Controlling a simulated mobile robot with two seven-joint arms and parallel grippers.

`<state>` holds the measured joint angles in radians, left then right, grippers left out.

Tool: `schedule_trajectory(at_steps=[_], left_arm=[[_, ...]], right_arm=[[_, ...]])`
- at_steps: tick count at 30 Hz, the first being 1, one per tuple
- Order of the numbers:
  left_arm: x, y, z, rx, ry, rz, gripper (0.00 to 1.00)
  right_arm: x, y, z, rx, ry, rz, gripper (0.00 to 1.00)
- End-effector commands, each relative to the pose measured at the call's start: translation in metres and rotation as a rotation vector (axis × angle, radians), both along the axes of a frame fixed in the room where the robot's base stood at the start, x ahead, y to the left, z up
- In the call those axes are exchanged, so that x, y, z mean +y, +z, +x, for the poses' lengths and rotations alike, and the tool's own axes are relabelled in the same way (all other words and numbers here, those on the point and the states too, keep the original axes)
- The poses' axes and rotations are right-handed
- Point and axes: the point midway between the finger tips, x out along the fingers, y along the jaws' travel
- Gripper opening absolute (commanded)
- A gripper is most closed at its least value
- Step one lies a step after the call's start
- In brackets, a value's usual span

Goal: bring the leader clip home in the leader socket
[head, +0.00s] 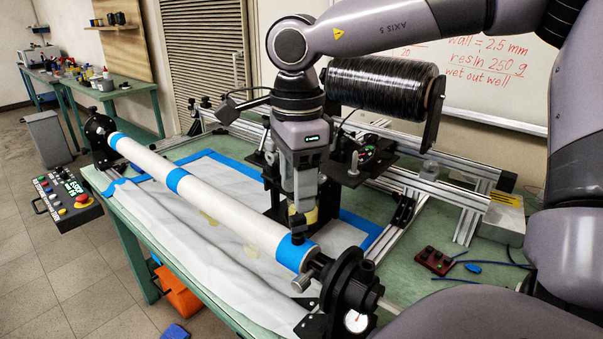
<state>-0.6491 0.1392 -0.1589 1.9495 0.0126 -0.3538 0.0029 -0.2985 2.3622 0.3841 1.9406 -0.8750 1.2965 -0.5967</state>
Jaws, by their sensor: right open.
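My right gripper (298,222) hangs pointing down just behind the right end of the white tube (215,199). It is open, and its fingertips are small and partly lost against dark parts behind them. A small yellowish piece (311,215) shows beside the fingers; I cannot tell if they touch it. I cannot clearly make out the leader clip or the leader socket. The tube has blue bands and ends at a black chuck (350,285), where a short metal pin (303,283) sticks out. My left gripper is not in view.
A black tow spool (380,90) sits behind my wrist, above metal rails (430,185). A dark red block (434,260) and a blue piece (472,267) lie on the green table (415,290) at right. A control box (66,200) stands at left.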

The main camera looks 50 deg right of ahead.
Motion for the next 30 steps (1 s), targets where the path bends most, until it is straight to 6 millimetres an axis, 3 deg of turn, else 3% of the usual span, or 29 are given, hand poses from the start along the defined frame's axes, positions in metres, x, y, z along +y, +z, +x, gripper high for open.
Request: schedule_trajectory(at_steps=[12, 23, 27, 28, 30], left_arm=[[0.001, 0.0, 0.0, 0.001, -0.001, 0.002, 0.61], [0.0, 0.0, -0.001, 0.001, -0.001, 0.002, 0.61], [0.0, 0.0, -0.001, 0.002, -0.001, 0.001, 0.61], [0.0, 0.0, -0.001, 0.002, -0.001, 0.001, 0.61], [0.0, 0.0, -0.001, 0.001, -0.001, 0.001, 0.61]], right_arm=[[0.0, -0.055, 0.0, 0.002, 0.001, 0.001, 0.49], [0.0, -0.06, 0.0, -0.001, 0.0, 0.002, 0.49], [0.0, -0.06, 0.0, -0.001, 0.0, 0.002, 0.07], [0.0, -0.06, 0.0, -0.001, 0.0, 0.002, 0.0], [0.0, -0.06, 0.0, -0.001, 0.0, 0.002, 0.0]])
